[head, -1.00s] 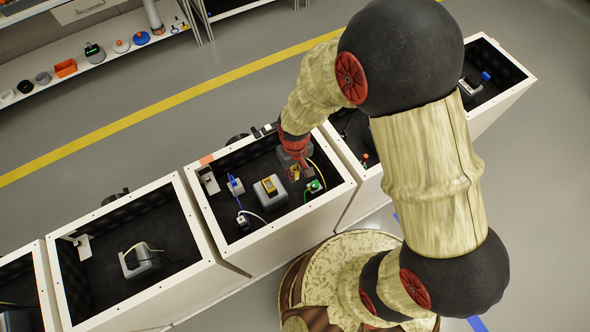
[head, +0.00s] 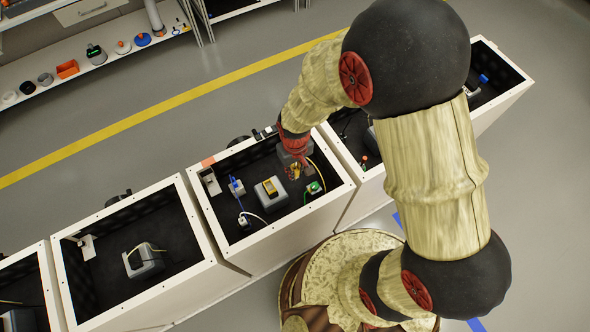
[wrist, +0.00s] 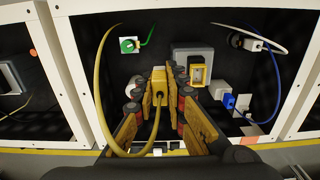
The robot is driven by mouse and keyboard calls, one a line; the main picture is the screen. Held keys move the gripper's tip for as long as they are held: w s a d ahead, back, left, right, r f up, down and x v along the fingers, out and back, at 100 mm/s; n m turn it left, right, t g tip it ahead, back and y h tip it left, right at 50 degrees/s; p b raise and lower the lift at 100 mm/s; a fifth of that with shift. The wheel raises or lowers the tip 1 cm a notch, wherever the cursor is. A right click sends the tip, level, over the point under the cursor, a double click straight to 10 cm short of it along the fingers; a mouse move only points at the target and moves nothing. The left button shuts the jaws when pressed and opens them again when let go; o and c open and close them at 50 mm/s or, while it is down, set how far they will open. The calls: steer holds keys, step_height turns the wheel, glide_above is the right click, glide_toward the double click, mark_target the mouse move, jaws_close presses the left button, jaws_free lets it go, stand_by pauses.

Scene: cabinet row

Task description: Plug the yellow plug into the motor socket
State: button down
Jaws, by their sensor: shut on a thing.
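The yellow plug (wrist: 158,77) is between the fingertips of my gripper (wrist: 159,90) in the wrist view, with its yellow cable curving down and left. My gripper is shut on the plug, above the inside of the middle cabinet (head: 193,169). In the head view my gripper (head: 297,170) hides most of the plug. A grey box (wrist: 180,55) carries a yellow-framed socket (wrist: 197,72), just right of the plug in the wrist view and apart from it. The yellow-framed socket (head: 269,187) also shows left of my gripper in the head view. No label naming the motor is readable.
A green connector (wrist: 129,45), a blue plug (wrist: 229,101) and a white plug (wrist: 251,44) with cables are in the same cabinet. The cabinet's white rims and neighbouring cabinets (head: 137,250) border the space. A shelf (head: 110,62) with small objects stands behind.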

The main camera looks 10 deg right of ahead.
steer(key=shift+r, duration=0.3)
steer(key=shift+s+a+f, duration=0.15)
steer(key=shift+s+a, duration=0.05)
steer(key=shift+a, duration=0.1)
steer(key=a+f, duration=0.1)
steer(key=a, duration=0.7)
steer(key=shift+w+f, duration=0.35)
steer(key=shift+w, duration=0.1)
steer(key=shift+a, duration=0.15)
steer(key=shift+f+b, duration=1.7)
steer(key=shift+f, duration=1.2)
